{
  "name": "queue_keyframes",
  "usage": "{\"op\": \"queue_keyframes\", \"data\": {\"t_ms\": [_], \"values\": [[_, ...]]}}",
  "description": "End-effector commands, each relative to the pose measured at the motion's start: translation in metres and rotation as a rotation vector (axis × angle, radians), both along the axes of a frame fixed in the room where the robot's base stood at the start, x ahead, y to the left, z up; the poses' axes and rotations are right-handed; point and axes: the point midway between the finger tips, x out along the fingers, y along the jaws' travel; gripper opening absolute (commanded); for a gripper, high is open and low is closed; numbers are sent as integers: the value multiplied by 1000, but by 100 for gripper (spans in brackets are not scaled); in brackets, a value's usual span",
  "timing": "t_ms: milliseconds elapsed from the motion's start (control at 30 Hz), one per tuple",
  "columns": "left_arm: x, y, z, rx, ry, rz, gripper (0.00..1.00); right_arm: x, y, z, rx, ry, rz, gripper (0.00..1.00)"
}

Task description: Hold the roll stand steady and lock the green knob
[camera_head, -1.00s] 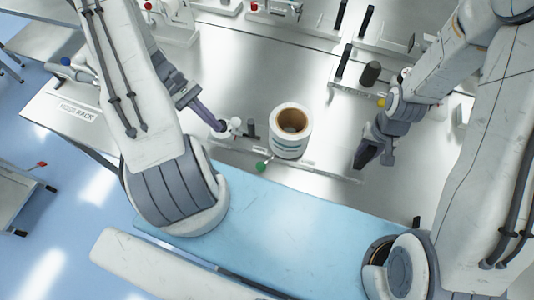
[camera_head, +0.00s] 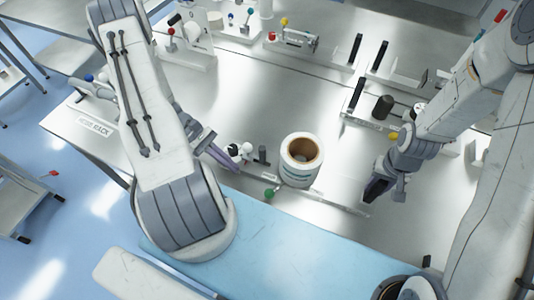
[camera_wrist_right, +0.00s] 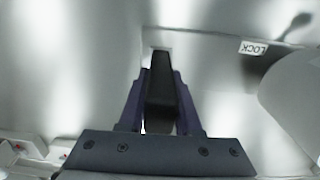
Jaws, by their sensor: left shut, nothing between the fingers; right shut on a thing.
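The roll stand has a long low metal base (camera_head: 340,206) with a white roll (camera_head: 302,172) on it, its brown core facing up. The green knob (camera_head: 269,193) is at the stand's front edge, left of and in front of the roll. My left gripper (camera_head: 236,168) is shut and empty, beside the small white fitting (camera_head: 240,150) left of the roll and apart from the green knob. My right gripper (camera_head: 371,196) is at the stand's right end. In the right wrist view its fingers (camera_wrist_right: 161,100) are shut on a black upright post (camera_wrist_right: 161,75).
A LOCK label (camera_wrist_right: 253,48) shows in the right wrist view. A dark cylinder (camera_head: 383,107) and black posts stand behind, at the right. Other fixtures with a red knob (camera_head: 272,36) and a yellow knob (camera_head: 284,21) are at the back. A blue mat (camera_head: 290,245) lies clear in front.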

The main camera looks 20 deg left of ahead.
Motion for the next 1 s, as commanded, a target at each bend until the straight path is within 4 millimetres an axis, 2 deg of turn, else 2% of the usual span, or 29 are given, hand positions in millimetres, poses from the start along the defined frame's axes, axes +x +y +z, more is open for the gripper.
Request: {"op": "queue_keyframes", "data": {"t_ms": [33, 233, 433, 600, 1000], "values": [[-2, -12, -7, -5, 5, -4, 0, -8, -1, -6, -4, 22, 0, 0], [-7, -49, -26, -4, 4, -4, 0, -8, -1, -6, -4, 22, 0, 0], [-10, -75, -31, -1, 1, -4, 0, -8, -1, -6, -4, 22, 0, 0], [-11, -84, -33, 1, 0, -1, 0, -8, -1, -6, -4, 22, 0, 0], [-12, -85, -33, 0, 0, 6, 0, -7, -1, -6, -4, 22, 0, 0]]}}
